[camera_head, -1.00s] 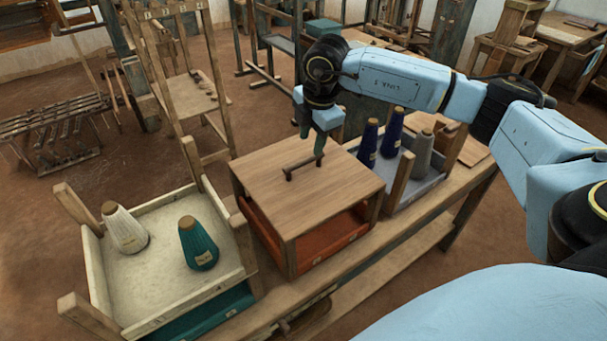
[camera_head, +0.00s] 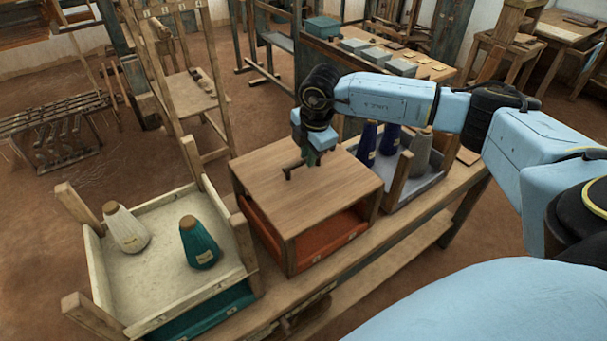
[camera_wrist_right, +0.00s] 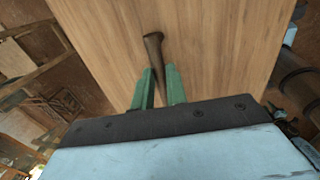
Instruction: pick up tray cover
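The tray cover (camera_head: 300,188) is a flat wooden board with a dark bar handle (camera_head: 292,171) on top. It lies level over the middle tray on the bench. My right gripper (camera_head: 312,158) is down at the handle. In the right wrist view my right gripper's green fingers (camera_wrist_right: 160,82) stand on either side of the handle (camera_wrist_right: 154,48), with no clear grip on it. The cover (camera_wrist_right: 210,50) fills most of that view. My left gripper is not in view.
On the left is a cream tray (camera_head: 150,310) with a white cone (camera_head: 125,229) and a green cone (camera_head: 199,244). On the right a tray (camera_head: 425,188) holds blue and grey cones, close to my right arm. An orange compartment (camera_head: 325,237) shows under the cover.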

